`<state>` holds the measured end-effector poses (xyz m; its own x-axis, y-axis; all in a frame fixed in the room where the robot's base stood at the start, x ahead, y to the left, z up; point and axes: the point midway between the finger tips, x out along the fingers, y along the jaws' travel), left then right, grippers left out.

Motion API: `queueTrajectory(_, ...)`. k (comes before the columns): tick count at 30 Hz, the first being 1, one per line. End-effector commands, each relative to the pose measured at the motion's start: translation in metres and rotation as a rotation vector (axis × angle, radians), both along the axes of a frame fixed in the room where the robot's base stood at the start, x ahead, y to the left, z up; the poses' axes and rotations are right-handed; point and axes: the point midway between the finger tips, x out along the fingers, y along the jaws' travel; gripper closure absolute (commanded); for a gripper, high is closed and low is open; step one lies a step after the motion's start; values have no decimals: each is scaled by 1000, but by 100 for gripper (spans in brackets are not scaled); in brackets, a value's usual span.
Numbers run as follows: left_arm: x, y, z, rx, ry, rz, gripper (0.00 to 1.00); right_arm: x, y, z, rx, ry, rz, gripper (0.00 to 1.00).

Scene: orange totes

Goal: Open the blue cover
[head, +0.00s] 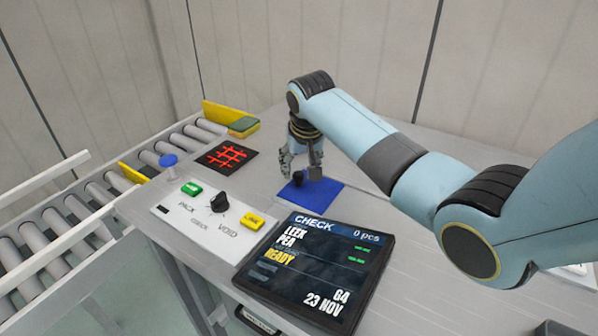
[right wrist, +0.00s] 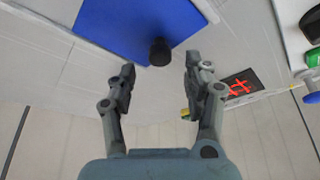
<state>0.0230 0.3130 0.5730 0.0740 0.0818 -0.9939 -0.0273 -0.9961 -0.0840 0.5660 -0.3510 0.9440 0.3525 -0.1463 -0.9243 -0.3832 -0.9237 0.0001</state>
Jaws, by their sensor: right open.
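The blue cover (head: 311,196) is a flat blue panel lying on the grey worktop behind the screen. A small black knob (head: 299,176) stands up near its left far edge. My right gripper (head: 301,175) is above the cover at the knob, pointing down. In the right wrist view the blue cover (right wrist: 135,22) fills the upper middle, and the black knob (right wrist: 160,52) sits between the open fingertips of my right gripper (right wrist: 160,72), slightly beyond them. I cannot tell whether the fingers touch it. My left gripper is out of view.
A tilted screen (head: 316,262) reading CHECK stands in front of the cover. A white panel (head: 180,218) with a green button, black dial and yellow button lies to the left. A red-patterned scanner plate (head: 226,156) and a roller conveyor (head: 85,205) are farther left.

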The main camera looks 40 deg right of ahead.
Motion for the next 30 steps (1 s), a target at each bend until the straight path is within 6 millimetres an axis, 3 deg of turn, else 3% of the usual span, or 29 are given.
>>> queueTrajectory(6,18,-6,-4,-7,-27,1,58,11,-4,-28,1,0,0,49)
queueTrajectory(10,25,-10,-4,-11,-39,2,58,13,-5,-34,0,0,0,49)
queueTrajectory(17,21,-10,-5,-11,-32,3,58,13,-5,-35,0,-1,1,49)
queueTrajectory(30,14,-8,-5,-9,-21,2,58,13,-5,-34,-1,-1,1,100)
